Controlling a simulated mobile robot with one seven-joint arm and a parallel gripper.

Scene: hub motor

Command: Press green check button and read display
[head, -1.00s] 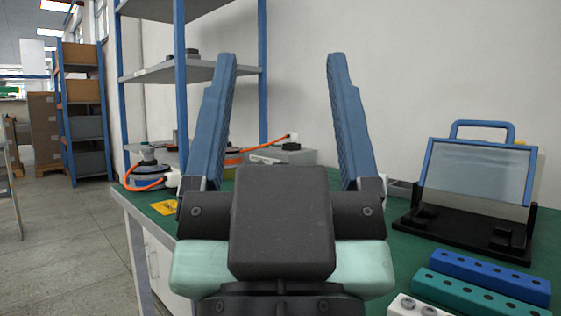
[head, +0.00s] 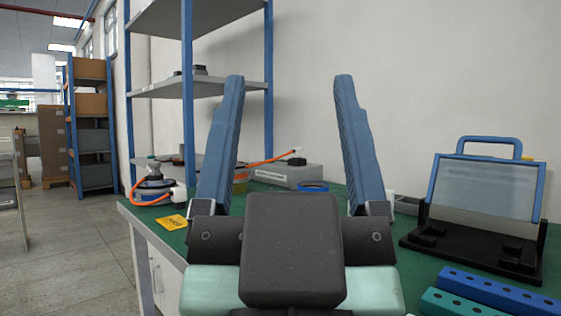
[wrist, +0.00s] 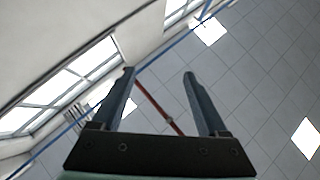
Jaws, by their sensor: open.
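My gripper (head: 288,90) is open and empty, its two blue fingers pointing up in the head view. It stands in front of the green workbench and hides part of it. In the wrist view my gripper (wrist: 158,74) points toward the ceiling and windows, with nothing between the fingers. A grey box (head: 287,174) sits at the back of the bench behind the fingers, with an orange cable running to it. A hub motor-like round unit (head: 153,186) with an orange cable stands at the bench's left end. I cannot make out a green check button or a readable display.
A blue-framed clear panel with a handle (head: 487,185) stands on a black base at the right of the bench. Blue (head: 490,290) and teal (head: 455,303) drilled blocks lie in front. A yellow label (head: 172,222) lies near the left edge. A shelf rack (head: 198,88) rises behind; open floor lies left.

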